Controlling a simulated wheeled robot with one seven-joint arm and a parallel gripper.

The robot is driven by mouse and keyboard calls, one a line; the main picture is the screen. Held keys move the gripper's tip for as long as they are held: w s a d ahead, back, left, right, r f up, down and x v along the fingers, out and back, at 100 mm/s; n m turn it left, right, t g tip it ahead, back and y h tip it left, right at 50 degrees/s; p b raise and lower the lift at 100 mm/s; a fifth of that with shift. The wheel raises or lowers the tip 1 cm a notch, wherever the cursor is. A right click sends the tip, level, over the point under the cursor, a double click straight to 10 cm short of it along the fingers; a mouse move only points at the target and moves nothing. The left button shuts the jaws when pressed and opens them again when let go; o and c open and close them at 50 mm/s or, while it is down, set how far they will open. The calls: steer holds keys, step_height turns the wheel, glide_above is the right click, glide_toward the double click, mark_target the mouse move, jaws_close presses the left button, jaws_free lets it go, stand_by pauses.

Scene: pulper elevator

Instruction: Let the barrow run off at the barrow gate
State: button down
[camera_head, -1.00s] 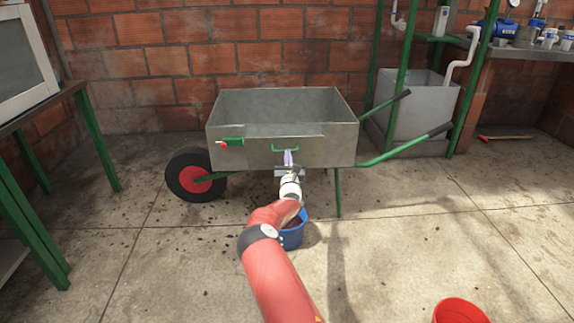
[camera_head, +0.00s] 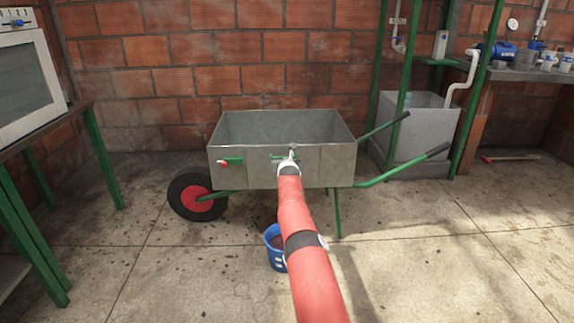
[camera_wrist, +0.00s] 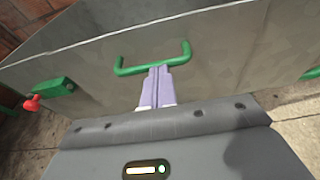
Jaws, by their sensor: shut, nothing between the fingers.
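The grey metal barrow (camera_head: 225,175) stands upright on the floor near the brick wall. A panel with a green handle, the gate (camera_head: 308,167), is in its near side. The green handle (camera_wrist: 128,68) crosses the wrist view. A green latch with a red knob (camera_head: 226,163) sits left of the gate; it also shows in the wrist view (camera_wrist: 48,91). My gripper (camera_head: 291,157) is at the handle. In the wrist view its pale purple fingers (camera_wrist: 157,85) are shut together and empty, tips at the handle's bar. I cannot tell whether they touch it.
A blue bucket (camera_head: 276,258) stands on the floor below the gate, partly behind my arm. A green-framed table (camera_head: 95,155) with a white oven-like box is at left. A grey tank (camera_head: 412,130) and a bench stand at right. The concrete floor in front is mostly clear.

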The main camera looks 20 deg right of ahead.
steer(key=shift+w+d+r, duration=0.1)
steer(key=shift+w+r, duration=0.1)
steer(key=shift+w, duration=0.1)
steer(key=shift+d, duration=0.1)
steer(key=shift+f, duration=0.1)
